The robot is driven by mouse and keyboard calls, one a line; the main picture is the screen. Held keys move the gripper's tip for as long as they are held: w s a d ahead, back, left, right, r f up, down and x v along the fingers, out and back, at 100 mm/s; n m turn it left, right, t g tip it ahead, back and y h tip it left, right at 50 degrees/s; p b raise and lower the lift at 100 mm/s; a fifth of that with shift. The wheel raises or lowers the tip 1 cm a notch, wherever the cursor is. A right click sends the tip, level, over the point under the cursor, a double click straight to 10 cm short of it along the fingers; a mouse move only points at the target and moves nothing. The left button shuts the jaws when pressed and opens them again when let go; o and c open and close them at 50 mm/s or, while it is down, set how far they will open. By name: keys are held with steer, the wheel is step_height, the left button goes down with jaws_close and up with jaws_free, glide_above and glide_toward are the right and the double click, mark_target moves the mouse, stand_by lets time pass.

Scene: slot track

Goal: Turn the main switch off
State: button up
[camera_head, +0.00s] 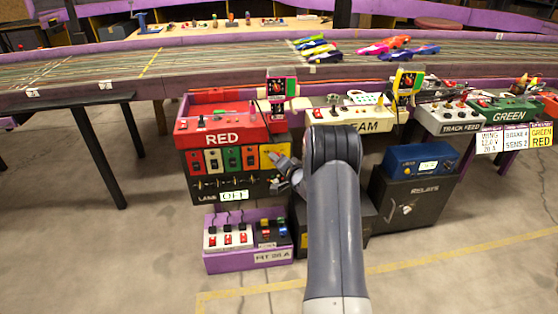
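A black panel (203,198) stands under the red RED control box (228,121). It carries a white label (234,195) reading OFF. Above the label is a row of coloured switch plates (230,160) in red, white, green and yellow. I cannot tell which control is the main switch; no part is clearly marked so. My gripper (277,175) is at the right edge of this black panel, pointing left, and covers part of it. It looks empty, but it is too small and dark to tell whether its fingers are apart.
A purple pit box (222,262) with switches sits on the floor below. A cream TEAM box (350,118) is behind my arm. A blue box (415,160) stands on a black RELAYS cabinet (408,202) to the right. The slot track (180,65) runs behind.

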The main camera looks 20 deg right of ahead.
steer(key=shift+n+g+h, duration=0.3)
steer(key=shift+n+h, duration=0.1)
steer(key=shift+n, duration=0.4)
steer(key=o, duration=1)
steer(key=shift+s, duration=0.1)
steer(key=p+v, duration=0.2)
steer(key=v, duration=0.8)
steer(key=shift+s+r+p, duration=0.1)
steer(key=shift+s+p, duration=0.2)
steer(key=shift+p, duration=0.05)
steer(key=shift+w, duration=0.1)
